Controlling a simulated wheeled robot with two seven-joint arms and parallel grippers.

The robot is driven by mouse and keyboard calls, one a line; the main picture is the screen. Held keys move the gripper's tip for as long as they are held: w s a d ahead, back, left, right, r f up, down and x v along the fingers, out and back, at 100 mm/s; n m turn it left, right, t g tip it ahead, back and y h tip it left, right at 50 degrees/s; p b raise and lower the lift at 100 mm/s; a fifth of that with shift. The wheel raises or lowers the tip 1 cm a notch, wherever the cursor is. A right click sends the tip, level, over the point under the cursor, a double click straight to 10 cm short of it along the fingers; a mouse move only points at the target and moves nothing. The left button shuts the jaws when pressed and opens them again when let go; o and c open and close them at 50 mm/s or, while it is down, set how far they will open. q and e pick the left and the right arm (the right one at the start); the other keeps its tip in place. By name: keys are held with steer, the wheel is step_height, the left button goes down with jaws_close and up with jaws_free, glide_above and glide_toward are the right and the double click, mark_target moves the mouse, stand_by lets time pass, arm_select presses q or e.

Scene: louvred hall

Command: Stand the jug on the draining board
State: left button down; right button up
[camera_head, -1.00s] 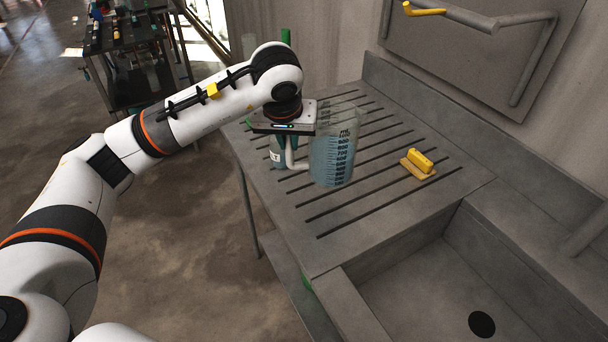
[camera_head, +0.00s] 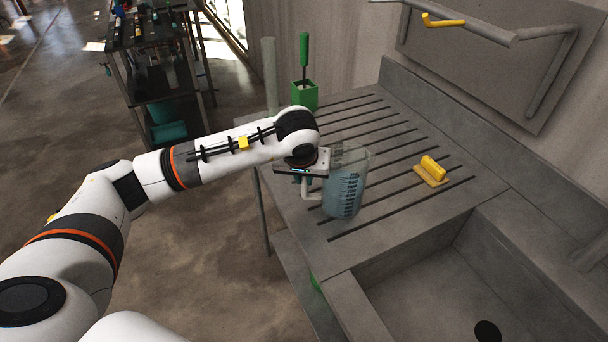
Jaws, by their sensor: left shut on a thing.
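The jug (camera_head: 345,187) is clear with dark scale marks and a bluish tint, and is close to upright. It shows over the front left part of the grooved grey draining board (camera_head: 396,190). I cannot tell whether its base touches the board or hangs just above it. My left gripper (camera_head: 307,184) is at the jug's left side, shut on its pale handle. The fingers are partly hidden under the wrist. My right gripper is not in view.
A yellow brush or sponge (camera_head: 432,170) lies on the board to the right. A green holder with a brush (camera_head: 304,94) stands at the back left. The sink (camera_head: 440,285) opens in front. A wall rail (camera_head: 470,20) is above. The board's middle is clear.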

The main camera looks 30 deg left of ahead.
arm_select(q)
steer(key=c, duration=1.8)
jaws_free()
steer(key=shift+f, duration=0.15)
steer(key=o, duration=0.4)
steer(key=shift+r, duration=0.3)
steer(key=b+v, duration=0.1)
steer(key=v, duration=1.1)
steer(key=shift+f, duration=0.1)
